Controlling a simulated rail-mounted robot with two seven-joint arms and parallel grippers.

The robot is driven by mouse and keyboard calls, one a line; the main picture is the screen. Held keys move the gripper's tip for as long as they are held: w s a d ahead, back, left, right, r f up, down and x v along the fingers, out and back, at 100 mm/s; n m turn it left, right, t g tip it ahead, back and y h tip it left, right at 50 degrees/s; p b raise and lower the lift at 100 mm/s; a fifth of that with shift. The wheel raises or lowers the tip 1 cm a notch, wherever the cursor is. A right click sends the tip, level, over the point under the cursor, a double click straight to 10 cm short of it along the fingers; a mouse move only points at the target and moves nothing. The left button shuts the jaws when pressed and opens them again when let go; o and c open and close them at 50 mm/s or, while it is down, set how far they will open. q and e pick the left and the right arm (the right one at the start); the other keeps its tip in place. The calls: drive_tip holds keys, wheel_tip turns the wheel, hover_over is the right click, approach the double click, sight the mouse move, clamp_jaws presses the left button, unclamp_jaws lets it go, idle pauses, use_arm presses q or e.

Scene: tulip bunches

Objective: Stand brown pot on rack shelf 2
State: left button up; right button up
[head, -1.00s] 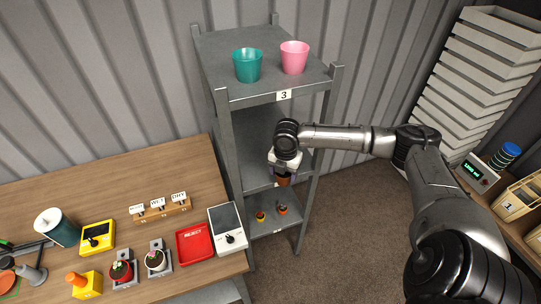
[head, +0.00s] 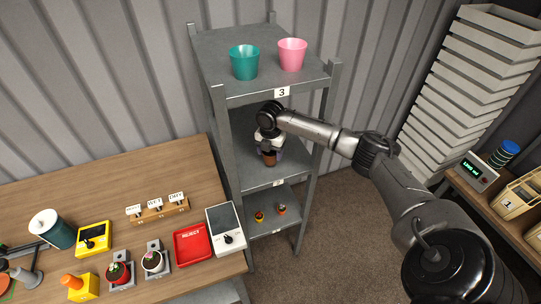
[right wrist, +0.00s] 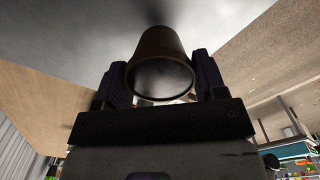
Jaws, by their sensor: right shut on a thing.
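The brown pot (head: 270,159) is inside the rack at the level of shelf 2 (head: 291,163), below my right gripper (head: 269,149). I cannot tell whether its base touches the shelf or hangs just above it. In the right wrist view, the brown pot (right wrist: 158,48) sits between the two dark fingers of my right gripper (right wrist: 160,78), which is shut on it. Its open rim and dark inside face the camera. The label of shelf 2 (head: 278,183) is on the front edge. My left gripper is not in view.
Shelf 3 (head: 222,80) above holds a teal pot (head: 244,62) and a pink pot (head: 292,54). The lowest shelf (head: 259,226) holds two small plants. Rack posts stand close beside my right arm. A workbench (head: 100,185) with a red tray (head: 193,243) is left.

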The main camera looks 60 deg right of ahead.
drive_tip(key=shift+s+f, duration=0.1)
drive_tip(key=shift+f, duration=0.85)
drive_tip(key=shift+r, duration=0.1)
drive_tip(key=o, duration=1)
wheel_tip(320, 180, up, 6)
drive_tip(key=shift+f+p, duration=0.1)
drive_tip(key=shift+p, duration=0.25)
drive_tip(key=shift+r, duration=0.85)
